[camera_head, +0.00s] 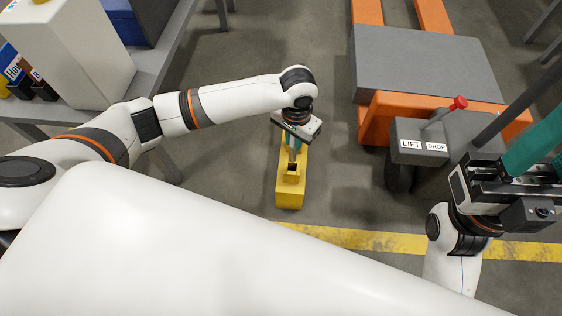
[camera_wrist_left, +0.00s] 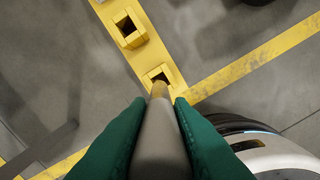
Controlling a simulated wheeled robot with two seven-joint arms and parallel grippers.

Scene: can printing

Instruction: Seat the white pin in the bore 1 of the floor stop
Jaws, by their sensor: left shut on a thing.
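The yellow floor stop (camera_head: 290,197) stands on the floor below my left gripper (camera_head: 294,147). In the left wrist view the floor stop (camera_wrist_left: 146,55) shows two square dark bores, one at the top and one nearer the pin; no number is legible. My left gripper (camera_wrist_left: 153,108) is shut on the white pin (camera_wrist_left: 158,135), which looks grey with a yellowish tip. The tip overlaps the near edge of the nearer bore in that view; I cannot tell whether it has entered. My right gripper (camera_head: 536,148) is at the right, away from the stop; its jaw gap is unclear.
An orange pallet truck with a grey platform (camera_head: 420,68) stands right of the stop. Its control box (camera_head: 420,142) reads LIFT and DROP and has a red-knobbed lever (camera_head: 457,104). A bench (camera_head: 160,62) with boxes is at left. A yellow floor line (camera_head: 375,240) crosses in front.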

